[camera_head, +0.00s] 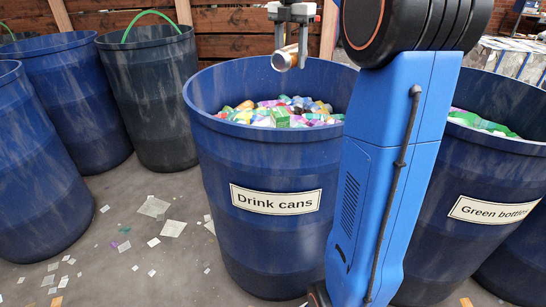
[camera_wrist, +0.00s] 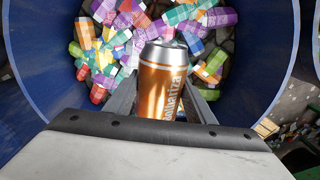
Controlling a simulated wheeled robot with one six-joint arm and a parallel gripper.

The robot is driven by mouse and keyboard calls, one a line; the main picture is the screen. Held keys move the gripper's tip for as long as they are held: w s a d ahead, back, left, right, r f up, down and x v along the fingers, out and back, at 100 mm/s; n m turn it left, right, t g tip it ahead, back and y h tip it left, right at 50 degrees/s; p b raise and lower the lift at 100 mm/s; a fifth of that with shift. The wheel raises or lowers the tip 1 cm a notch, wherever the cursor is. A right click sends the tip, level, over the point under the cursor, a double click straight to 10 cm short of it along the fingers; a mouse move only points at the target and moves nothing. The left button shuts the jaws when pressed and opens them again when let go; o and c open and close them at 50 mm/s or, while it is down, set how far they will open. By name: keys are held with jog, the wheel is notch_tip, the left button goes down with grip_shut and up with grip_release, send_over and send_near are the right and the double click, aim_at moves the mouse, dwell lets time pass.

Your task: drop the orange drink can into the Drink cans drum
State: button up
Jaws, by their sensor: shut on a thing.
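The orange drink can (camera_wrist: 162,82) is between the fingers of my gripper (camera_wrist: 160,95) in the wrist view, with its silver top facing away from the wrist. In the head view my gripper (camera_head: 291,60) is above the Drink cans drum (camera_head: 264,177), near its far rim, and the can's silver end (camera_head: 283,61) shows between the jaws. The gripper is shut on the can. The blue drum has a white "Drink cans" label and holds many coloured cans, seen below the held can. The can's lower part is hidden by the gripper.
The Green bottles drum (camera_head: 470,245) stands to the right, partly behind my arm. Other blue drums (camera_head: 72,95) and a dark drum with a green hoop (camera_head: 152,100) stand to the left. Litter (camera_head: 153,207) lies on the floor. A wooden fence (camera_head: 230,30) is behind.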

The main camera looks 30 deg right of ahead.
jog(key=shift+f, duration=0.35)
jog(key=o, duration=1.1)
notch_tip(320, 180, up, 12)
jog(key=shift+w+r, duration=0.1)
